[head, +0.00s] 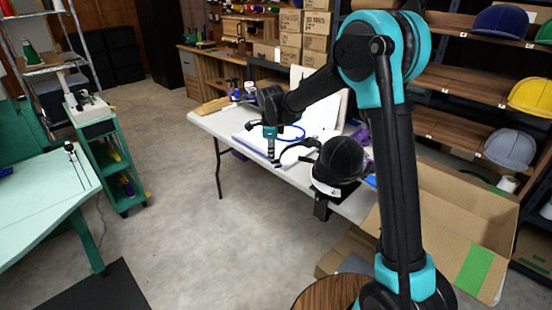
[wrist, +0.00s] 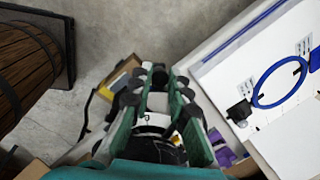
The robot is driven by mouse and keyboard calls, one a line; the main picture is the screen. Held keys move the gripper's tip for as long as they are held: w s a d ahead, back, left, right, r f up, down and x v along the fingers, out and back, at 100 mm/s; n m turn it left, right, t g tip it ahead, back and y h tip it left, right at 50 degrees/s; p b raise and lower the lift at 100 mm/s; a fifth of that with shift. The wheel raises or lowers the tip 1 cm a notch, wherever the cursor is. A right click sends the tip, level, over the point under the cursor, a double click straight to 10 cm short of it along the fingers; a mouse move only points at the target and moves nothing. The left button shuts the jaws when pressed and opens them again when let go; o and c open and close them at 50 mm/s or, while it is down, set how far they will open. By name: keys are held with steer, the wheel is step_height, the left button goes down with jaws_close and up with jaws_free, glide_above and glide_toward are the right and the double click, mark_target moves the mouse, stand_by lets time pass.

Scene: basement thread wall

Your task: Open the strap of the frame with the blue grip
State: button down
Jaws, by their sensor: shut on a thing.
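A black cap (head: 342,158) with a white band (head: 325,189) below it sits on a dark mount at the table's near edge. A dark curved band, which looks like the strap (head: 296,150), reaches left from the cap towards my gripper (head: 273,157). A small blue part (head: 370,180) shows beside the cap; I cannot tell if it is the grip. The held spot itself is too small and dark to make out.
The white table (head: 225,122) carries a white board with a blue ring (wrist: 281,82). A large open cardboard box (head: 470,205) stands right of the table. Shelves with caps line the right wall. Open floor (head: 165,200) lies to the left, before a green table (head: 40,205).

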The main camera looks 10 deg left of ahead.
steer(key=shift+w+a+m, duration=0.25)
steer(key=shift+w+m, duration=0.05)
steer(key=shift+w, duration=0.2)
steer(key=c, duration=1.4)
jaws_free()
steer(key=shift+c, duration=0.2)
steer(key=shift+r, duration=0.15)
step_height(320, 180, up, 12)
steer(key=s, duration=0.2)
steer(key=shift+d+f, duration=0.15)
steer(key=shift+f, duration=0.05)
